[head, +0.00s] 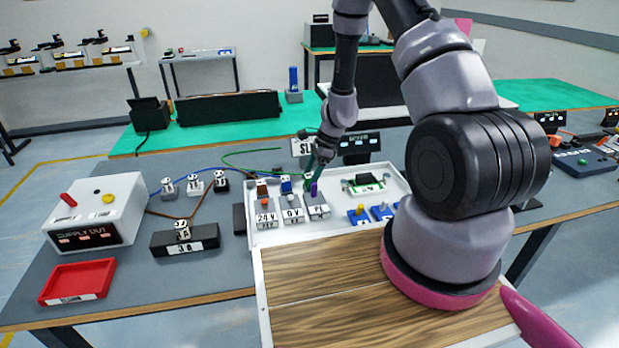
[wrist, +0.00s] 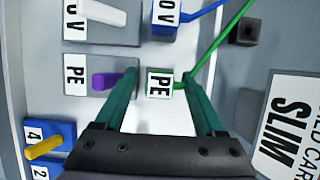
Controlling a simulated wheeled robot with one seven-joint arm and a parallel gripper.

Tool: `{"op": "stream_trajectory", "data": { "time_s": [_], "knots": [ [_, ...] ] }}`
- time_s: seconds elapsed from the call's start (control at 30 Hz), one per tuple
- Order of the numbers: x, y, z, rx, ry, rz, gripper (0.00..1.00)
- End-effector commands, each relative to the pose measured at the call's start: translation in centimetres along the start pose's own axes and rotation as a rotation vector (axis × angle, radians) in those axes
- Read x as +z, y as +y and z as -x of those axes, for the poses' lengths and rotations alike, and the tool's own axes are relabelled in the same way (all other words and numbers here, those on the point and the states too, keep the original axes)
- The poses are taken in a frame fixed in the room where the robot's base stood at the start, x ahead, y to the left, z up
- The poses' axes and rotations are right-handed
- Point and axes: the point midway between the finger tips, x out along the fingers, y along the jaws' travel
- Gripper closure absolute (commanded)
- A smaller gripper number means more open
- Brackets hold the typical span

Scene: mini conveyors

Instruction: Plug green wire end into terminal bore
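The green wire (wrist: 215,45) ends in a block tagged PE (wrist: 160,85) in the wrist view. This end lies beside the grey PE terminal (wrist: 85,92) with its purple lever (wrist: 103,81), much as the blue end (wrist: 165,14) lies beside the 0V terminal (wrist: 115,32). I cannot tell whether it is in the bore. My gripper (wrist: 160,76) has its green fingers on either side of the tagged end, with a narrow gap at the left finger. In the head view my gripper (head: 312,172) reaches down behind the PE terminal (head: 316,207), hiding most of the wire end.
The 24V terminal (head: 266,217) and 0V terminal (head: 291,212) stand left of PE in the white tray (head: 262,237). A SLIM sign (wrist: 288,120) stands close to my right finger. Blue terminals (head: 358,216) stand to the right. A supply box (head: 95,212) and red bin (head: 78,280) are far left.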

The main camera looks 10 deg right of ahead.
Motion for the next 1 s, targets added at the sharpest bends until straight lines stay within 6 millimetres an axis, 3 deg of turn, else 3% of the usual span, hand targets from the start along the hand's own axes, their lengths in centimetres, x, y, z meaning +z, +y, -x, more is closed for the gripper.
{"op": "stream_trajectory", "data": {
  "time_s": [0.27,0.7,1.0],
  "knots": [
    [0.0,0.0,0.8,-0.001,0.001,0.002,0.28],
    [0.0,-0.1,9.0,-0.002,0.001,0.001,0.28],
    [0.0,0.0,10.8,0.001,0.0,0.0,0.28]
  ]
}}
